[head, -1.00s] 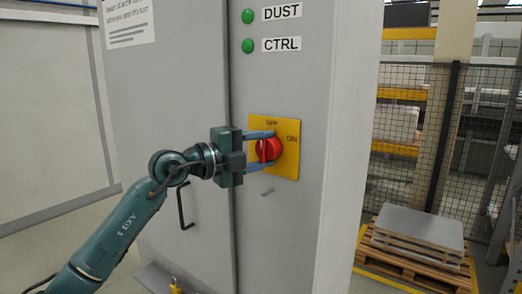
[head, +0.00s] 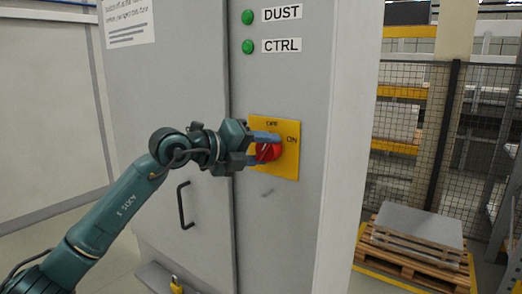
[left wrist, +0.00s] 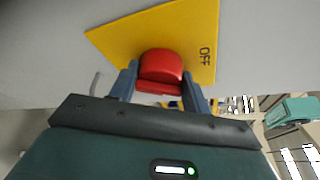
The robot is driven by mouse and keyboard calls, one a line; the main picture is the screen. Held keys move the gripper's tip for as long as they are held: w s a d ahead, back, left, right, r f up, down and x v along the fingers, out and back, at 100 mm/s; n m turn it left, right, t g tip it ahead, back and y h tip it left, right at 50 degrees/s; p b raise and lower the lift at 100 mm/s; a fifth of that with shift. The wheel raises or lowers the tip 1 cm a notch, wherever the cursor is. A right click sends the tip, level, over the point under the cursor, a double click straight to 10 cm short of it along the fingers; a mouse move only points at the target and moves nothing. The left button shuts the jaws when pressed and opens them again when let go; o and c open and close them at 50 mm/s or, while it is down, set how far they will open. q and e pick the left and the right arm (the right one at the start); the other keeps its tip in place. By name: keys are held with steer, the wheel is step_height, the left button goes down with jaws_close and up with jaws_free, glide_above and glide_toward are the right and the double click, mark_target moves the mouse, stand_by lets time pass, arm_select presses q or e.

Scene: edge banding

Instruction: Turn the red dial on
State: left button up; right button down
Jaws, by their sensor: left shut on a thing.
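The red dial (head: 270,152) sits on a yellow plate (head: 288,165) on the front of a grey cabinet. The plate has a small label above the dial and ON at its right. My left gripper (head: 262,148) is at the dial from the left, its fingers on either side of the knob. In the left wrist view the red dial (left wrist: 161,66) shows between the two fingers, and OFF is readable at the right. The gripper is shut on the dial and tilted. The fingers partly hide the knob, so its exact pointing is hard to tell. My right gripper is not in view.
Two green lamps, DUST (head: 248,17) and CTRL (head: 248,46), are above the plate. A black door handle (head: 184,205) and a yellow padlock (head: 176,285) are lower left. A pallet with grey boards (head: 420,228) stands at the right before a mesh fence.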

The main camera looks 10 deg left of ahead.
arm_select(q)
steer(key=m+y+b, duration=0.1)
steer(key=m, duration=0.1)
steer(key=shift+m+y, duration=0.3)
steer(key=shift+m, duration=0.1)
steer(key=shift+d+m+y+b, duration=0.15)
steer(key=shift+m+y+b, duration=0.45)
steer(key=shift+m+b, duration=0.35)
steer(key=m+y+b, duration=0.1)
steer(key=m+b, duration=0.1)
steer(key=shift+m+t+y, duration=0.35)
steer(key=shift+t+y, duration=0.05)
steer(key=shift+s+d+r+m+y+b, duration=0.1)
steer(key=shift+m+y+b, duration=0.3)
steer(key=shift+b, duration=0.3)
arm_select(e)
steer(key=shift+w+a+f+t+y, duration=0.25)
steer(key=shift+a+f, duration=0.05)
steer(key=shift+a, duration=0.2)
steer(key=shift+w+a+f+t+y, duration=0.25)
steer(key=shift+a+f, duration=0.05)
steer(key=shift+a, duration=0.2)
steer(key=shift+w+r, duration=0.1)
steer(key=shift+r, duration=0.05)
arm_select(q)
steer(key=o, duration=1)
steer(key=shift+c, duration=0.2)
